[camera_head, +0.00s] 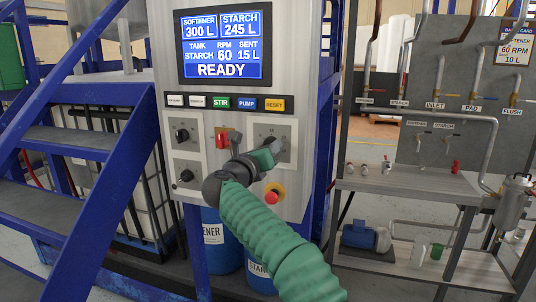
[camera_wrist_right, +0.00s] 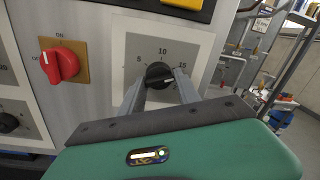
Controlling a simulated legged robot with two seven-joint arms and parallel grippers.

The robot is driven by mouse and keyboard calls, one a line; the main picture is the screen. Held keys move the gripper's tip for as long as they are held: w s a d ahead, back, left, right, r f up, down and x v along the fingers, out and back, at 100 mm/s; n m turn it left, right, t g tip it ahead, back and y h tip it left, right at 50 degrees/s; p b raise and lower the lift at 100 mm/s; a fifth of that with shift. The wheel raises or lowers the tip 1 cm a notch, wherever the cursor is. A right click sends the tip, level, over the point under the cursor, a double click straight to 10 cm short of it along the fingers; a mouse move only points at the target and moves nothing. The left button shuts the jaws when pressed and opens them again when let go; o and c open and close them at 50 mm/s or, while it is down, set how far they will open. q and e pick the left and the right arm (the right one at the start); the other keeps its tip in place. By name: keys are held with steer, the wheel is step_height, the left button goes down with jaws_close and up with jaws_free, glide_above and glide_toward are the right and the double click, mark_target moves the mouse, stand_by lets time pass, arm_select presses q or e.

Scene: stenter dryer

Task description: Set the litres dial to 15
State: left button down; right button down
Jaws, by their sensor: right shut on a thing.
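The litres dial is a black round knob (camera_wrist_right: 158,73) on a light grey plate (camera_wrist_right: 128,40) marked 5, 10 and 15, with a further mark partly hidden. In the wrist view a pale pointer line on the knob points right and slightly down, below the 15. My right gripper (camera_wrist_right: 160,84) is shut on the knob, one finger on each side. In the head view my right gripper (camera_head: 264,157) covers the knob, and the dial plate (camera_head: 284,131) shows around it. My left gripper is not in view.
A red switch (camera_wrist_right: 60,65) sits left of the dial. A red stop button (camera_head: 272,197) is below. A batch card (camera_head: 515,45) reads softener, 60 RPM, 10 L.

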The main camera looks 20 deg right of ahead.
steer(key=shift+w+a+f+m+b, duration=0.1)
steer(key=shift+f+m+b, duration=0.2)
steer(key=shift+m, duration=0.7)
steer(key=shift+r, duration=0.15)
steer(key=c, duration=1.1)
jaws_free()
steer(key=shift+c, duration=0.2)
steer(key=shift+o, duration=1.1)
steer(key=shift+w, duration=0.2)
steer(key=shift+s, duration=0.1)
